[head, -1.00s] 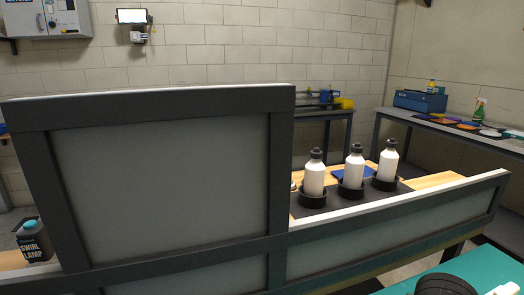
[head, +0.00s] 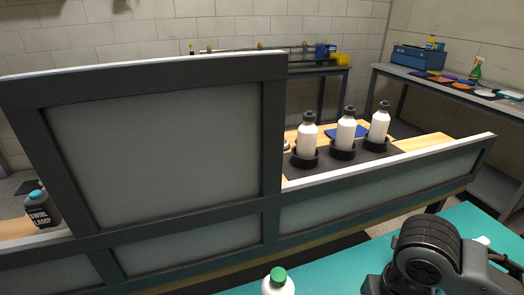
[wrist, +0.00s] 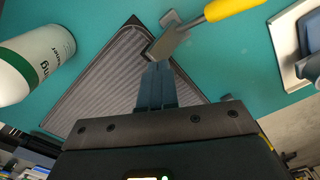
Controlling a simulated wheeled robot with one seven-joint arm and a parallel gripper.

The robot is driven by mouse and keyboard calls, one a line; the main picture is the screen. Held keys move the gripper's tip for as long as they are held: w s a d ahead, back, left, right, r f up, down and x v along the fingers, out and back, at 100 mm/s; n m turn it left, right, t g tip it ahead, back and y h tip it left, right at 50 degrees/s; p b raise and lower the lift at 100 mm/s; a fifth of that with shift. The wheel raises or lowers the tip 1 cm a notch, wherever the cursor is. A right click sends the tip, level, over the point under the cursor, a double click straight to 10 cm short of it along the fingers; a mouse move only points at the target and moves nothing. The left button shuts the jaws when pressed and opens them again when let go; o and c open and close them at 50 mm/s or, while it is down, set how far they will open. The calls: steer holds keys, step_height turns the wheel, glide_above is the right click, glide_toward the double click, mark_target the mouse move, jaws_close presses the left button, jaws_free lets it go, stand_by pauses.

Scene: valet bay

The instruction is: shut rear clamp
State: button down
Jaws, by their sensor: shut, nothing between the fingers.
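In the wrist view, what looks like a clamp, a metal piece with a yellow handle (wrist: 236,9), is at the top, by a corner of a grey ribbed mat (wrist: 105,85) with a dark edge. Its handle points to the upper right. I cannot tell whether it is the rear clamp or whether it is closed. My gripper (wrist: 155,68) is shut and empty, its fingertips over the mat just below the metal piece. I cannot tell whether they touch. In the head view my arm shows at the lower right, with the fingers out of sight.
A white bottle (wrist: 35,62) lies left of my gripper in the wrist view. A metal plate (wrist: 292,35) is at right. In the head view, a grey-framed partition (head: 165,160) stands beyond the teal surface (head: 340,270), with several bottles behind it.

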steer(key=shift+r, duration=2.25)
